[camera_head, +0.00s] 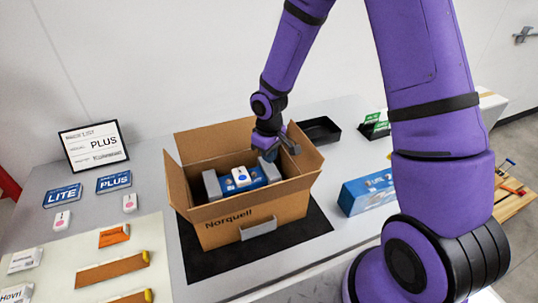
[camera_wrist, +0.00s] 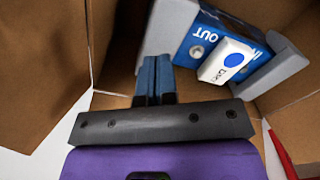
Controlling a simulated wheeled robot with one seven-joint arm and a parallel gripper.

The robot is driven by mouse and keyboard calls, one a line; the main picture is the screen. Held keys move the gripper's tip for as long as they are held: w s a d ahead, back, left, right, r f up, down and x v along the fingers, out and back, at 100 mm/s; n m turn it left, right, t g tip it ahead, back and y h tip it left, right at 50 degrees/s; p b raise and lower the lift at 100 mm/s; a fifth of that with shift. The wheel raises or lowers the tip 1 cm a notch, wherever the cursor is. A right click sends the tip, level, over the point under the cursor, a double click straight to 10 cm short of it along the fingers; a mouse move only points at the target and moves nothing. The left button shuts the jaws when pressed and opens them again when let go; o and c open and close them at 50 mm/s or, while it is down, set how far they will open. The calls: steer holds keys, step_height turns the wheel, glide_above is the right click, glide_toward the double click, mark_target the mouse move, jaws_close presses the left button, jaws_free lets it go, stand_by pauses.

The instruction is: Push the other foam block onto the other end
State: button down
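An open cardboard box (camera_head: 275,212) holds a blue unit (camera_head: 257,178) with a white module (camera_head: 241,177) on top. A grey foam block (camera_head: 212,185) stands at the unit's left end. The other grey foam block (camera_head: 268,169) is at its right end, partly hidden below my gripper (camera_head: 270,155). In the wrist view, the blue unit (camera_wrist: 205,42) lies between this foam block (camera_wrist: 172,30) at left and the first one (camera_wrist: 282,68) at right. My gripper's fingers (camera_wrist: 154,62) are together, with nothing visible between them. Their tips overlap the nearer foam block in view; contact is unclear.
The box's flaps (camera_head: 216,140) stand open around my arm. The box sits on a black mat (camera_head: 200,262). A blue carton (camera_head: 367,192) and a black tray (camera_head: 320,131) are to the right.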

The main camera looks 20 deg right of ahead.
steer(key=shift+f, duration=1.15)
stand_by(1.2)
stand_by(0.3)
steer(key=shift+r, duration=3)
steer(key=shift+d+r, duration=0.1)
steer(key=shift+r, duration=0.15)
steer(key=s+d+r+m+t, duration=0.1)
steer(key=s+d+r, duration=0.1)
steer(key=s+r, duration=0.5)
steer(key=s+d+r+m+t+h, duration=0.1)
steer(key=s+d+r+m, duration=0.15)
steer(key=r, duration=0.75)
steer(key=s+d+r+m+t, duration=0.1)
steer(key=s+d+r+t, duration=0.1)
steer(key=s+r, duration=0.55)
steer(key=s+r+m+t+y, duration=0.1)
steer(key=s+r, duration=0.4)
steer(key=s, duration=0.3)
steer(key=shift+d+r, duration=0.2)
steer(key=shift+r, duration=0.1)
